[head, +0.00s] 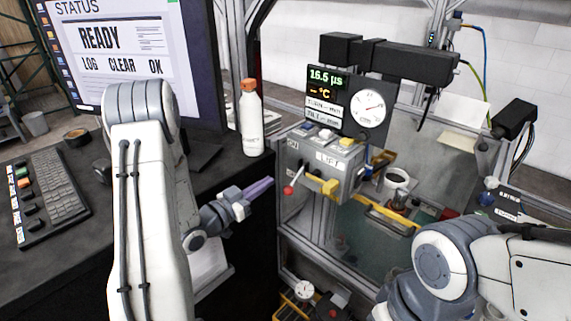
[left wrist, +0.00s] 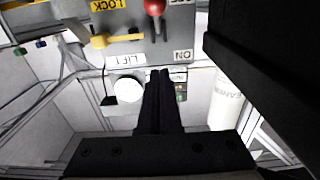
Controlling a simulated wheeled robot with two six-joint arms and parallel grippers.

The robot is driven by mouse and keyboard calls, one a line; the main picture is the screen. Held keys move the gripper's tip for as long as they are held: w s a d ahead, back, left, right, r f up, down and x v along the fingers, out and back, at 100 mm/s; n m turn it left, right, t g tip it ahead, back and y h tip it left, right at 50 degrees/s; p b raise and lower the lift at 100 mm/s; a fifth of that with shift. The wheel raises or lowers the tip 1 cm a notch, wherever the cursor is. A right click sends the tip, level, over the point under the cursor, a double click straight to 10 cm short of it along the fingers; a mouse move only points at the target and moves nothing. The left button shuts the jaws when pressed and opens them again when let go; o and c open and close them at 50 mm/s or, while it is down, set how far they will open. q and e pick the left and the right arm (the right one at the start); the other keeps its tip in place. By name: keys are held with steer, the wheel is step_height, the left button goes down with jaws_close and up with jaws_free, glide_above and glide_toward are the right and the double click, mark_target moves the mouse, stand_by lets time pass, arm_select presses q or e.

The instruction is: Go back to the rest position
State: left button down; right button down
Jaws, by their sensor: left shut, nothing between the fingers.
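My left gripper (head: 268,183) shows in the head view to the left of the grey control box (head: 320,165), with clear air between them. Its two purple-grey fingers are together and hold nothing. In the left wrist view the dark fingers (left wrist: 160,76) lie side by side, with the box's panel (left wrist: 178,50) beyond them. The panel carries a red knob (left wrist: 154,7), a yellow lever (left wrist: 118,39) and a LIFT label. My right arm (head: 440,265) comes in at the lower right; its gripper is not in view.
A framed machine enclosure (head: 283,205) stands at the middle right, with a display (head: 327,90) and round dial (head: 369,108) above. A white bottle with an orange cap (head: 251,125), a monitor (head: 130,45) and a keyboard (head: 55,185) are on the dark desk (head: 90,245).

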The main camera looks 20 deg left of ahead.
arm_select(q)
steer(key=shift+d, duration=0.1)
steer(key=s+d+f+m+g+y, duration=0.15)
steer(key=d+g+y, duration=0.25)
steer(key=d+g, duration=0.7)
steer(key=s+d+r+g+y, duration=0.1)
steer(key=s+d+g, duration=0.2)
steer(key=s, duration=1.1)
steer(key=s+d+r+m+g, duration=0.1)
steer(key=s+d, duration=0.6)
steer(key=s, duration=0.7)
steer(key=shift+s+d+r+g+y, duration=0.25)
steer(key=shift+d+r+g+y, duration=0.15)
steer(key=shift+r+g, duration=0.4)
steer(key=shift+f, duration=0.15)
